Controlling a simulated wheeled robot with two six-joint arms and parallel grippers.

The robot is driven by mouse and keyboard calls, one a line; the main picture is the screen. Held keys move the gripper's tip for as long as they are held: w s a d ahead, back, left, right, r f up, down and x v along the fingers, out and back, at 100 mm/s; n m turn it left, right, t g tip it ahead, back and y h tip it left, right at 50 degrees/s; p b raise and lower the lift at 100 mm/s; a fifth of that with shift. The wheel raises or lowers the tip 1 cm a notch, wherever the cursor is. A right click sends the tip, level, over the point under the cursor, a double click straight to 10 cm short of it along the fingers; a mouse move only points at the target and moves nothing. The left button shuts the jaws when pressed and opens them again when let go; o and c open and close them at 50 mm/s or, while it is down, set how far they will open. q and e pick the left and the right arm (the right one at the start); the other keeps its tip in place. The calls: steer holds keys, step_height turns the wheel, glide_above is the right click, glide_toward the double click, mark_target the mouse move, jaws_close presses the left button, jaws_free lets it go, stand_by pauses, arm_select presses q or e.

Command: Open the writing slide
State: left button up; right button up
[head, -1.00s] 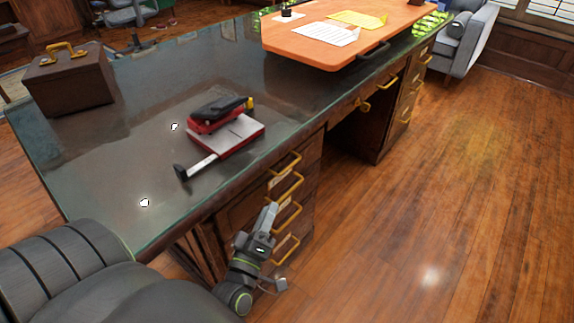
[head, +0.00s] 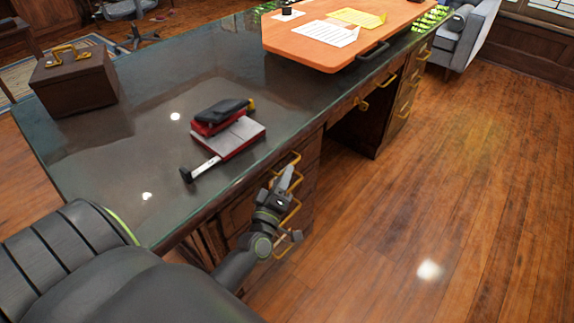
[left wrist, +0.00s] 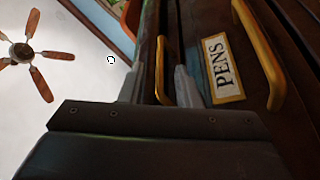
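The desk (head: 150,130) has a glass-covered top, and brass handles run down its near drawer front. A narrow front with a brass handle (head: 287,160) sits just under the top; I take it for the writing slide, flush with the desk. My left gripper (head: 286,178) is just below and in front of that handle. In the left wrist view its two fingers (left wrist: 158,88) stand apart, with a brass handle (left wrist: 163,72) showing between them; I cannot tell whether they touch it. A drawer labelled PENS (left wrist: 224,66) is to the right there. My right gripper is not in view.
An orange board (head: 350,40) with papers overhangs the desk's front edge. A grey sofa (head: 470,35) stands behind right. The wood floor in front is clear.

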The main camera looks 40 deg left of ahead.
arm_select(q)
steer(key=shift+x, duration=1.4)
jaws_close()
